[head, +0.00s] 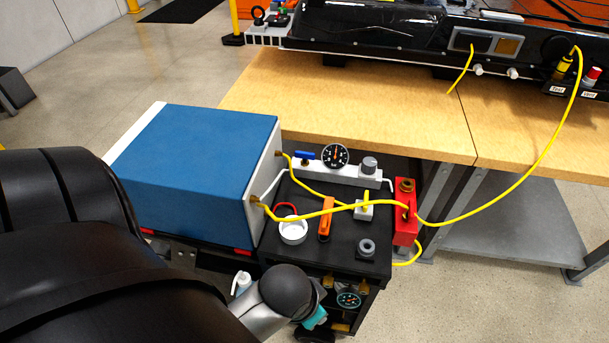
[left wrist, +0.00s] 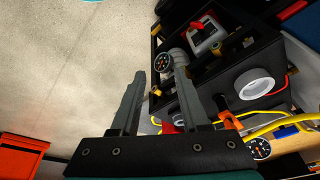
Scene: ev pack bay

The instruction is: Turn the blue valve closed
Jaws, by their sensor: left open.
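The blue valve (head: 305,155) is a small blue lever at the left end of a white manifold block (head: 335,172), on the dark cart top (head: 335,240). A round black gauge (head: 335,155) and a grey knob (head: 369,165) sit to its right on the block. My left arm comes in low in the head view, its wrist in front of the cart and well short of the valve; its fingers are not clear there. In the left wrist view my left gripper (left wrist: 159,80) is open, with nothing between the fingers.
A large blue and white box (head: 200,165) stands left of the valve. Yellow hoses (head: 325,212) cross the cart top in front of it. A white cup (head: 293,231), an orange tool (head: 325,218) and a red block (head: 405,220) are nearby. A wooden bench (head: 400,110) lies behind.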

